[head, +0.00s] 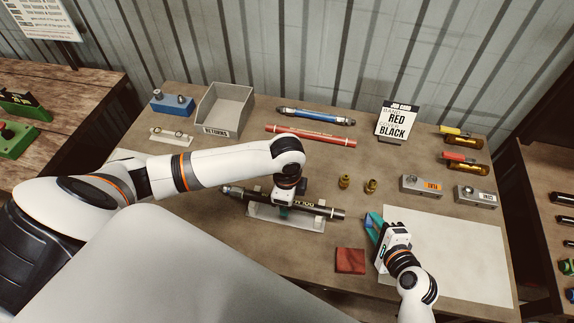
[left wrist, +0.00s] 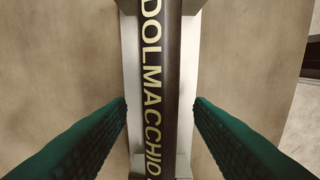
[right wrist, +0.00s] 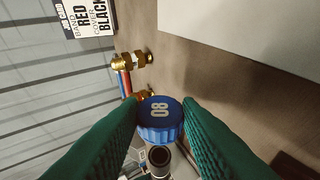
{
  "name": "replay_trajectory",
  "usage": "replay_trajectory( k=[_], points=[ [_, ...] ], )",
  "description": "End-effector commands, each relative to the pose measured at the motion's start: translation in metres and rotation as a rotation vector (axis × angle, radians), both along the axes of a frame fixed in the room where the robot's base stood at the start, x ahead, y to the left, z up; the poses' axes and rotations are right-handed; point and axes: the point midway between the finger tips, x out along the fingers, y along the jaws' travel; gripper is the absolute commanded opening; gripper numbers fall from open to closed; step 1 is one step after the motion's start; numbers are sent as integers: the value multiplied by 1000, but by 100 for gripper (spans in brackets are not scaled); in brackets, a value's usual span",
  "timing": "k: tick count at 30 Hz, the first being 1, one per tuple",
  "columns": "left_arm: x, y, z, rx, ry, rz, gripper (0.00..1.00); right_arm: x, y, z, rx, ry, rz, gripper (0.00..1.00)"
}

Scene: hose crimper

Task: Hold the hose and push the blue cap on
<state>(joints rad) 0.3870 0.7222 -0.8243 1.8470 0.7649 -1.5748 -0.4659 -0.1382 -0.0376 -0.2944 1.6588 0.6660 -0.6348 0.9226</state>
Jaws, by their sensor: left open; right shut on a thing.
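The black hose (head: 328,210) lies in a pale cradle (head: 285,222) mid-table; its lettering fills the left wrist view (left wrist: 158,60). My left gripper (head: 285,205) is open above the hose. In the left wrist view its green fingers (left wrist: 160,112) stand on both sides of the hose, with gaps. My right gripper (head: 371,222) is shut on the blue cap (right wrist: 160,120), marked 08, to the right of the hose's right end. In the right wrist view the hose's open end (right wrist: 158,157) shows just past the cap, apart from it as far as I can tell.
Two brass fittings (head: 344,181) stand behind the hose's right end. A red cloth (head: 350,261) lies in front, and a pale mat (head: 455,250) lies under my right arm. Grey blocks (head: 421,186), a grey bin (head: 225,105) and a job card (head: 397,122) stand farther back.

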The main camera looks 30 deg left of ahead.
Motion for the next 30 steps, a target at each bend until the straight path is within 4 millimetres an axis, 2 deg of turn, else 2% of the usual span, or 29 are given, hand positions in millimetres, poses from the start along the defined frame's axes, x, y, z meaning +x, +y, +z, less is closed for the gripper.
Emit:
replay_trajectory(
  k=[6, 8, 15, 16, 17, 20, 21, 30],
  points=[
    [0, 0, -1, 0, 0, 0, 47, 0, 0, 0, 0, 0, 0, 10],
    [0, 0, -1, 0, 0, 0, 39, 0, 0, 0, 0, 0, 0, 10],
    [0, 0, 0, 0, 0, 0, 0, 0, 0, 0, 0, 0, 0, 10],
    [0, 0, 0, 0, 0, 0, 0, 0, 0, 0, 0, 0, 0, 10],
    [0, 0, 0, 0, 0, 0, 18, 0, 0, 0, 0, 0, 0, 10],
    [0, 0, 0, 0, 0, 0, 2, 0, 0, 0, 0, 0, 0, 10],
    [0, 0, 0, 0, 0, 0, 0, 0, 0, 0, 0, 0, 0, 10],
    [0, 0, 0, 0, 0, 0, 0, 0, 0, 0, 0, 0, 0, 10]
  ],
)
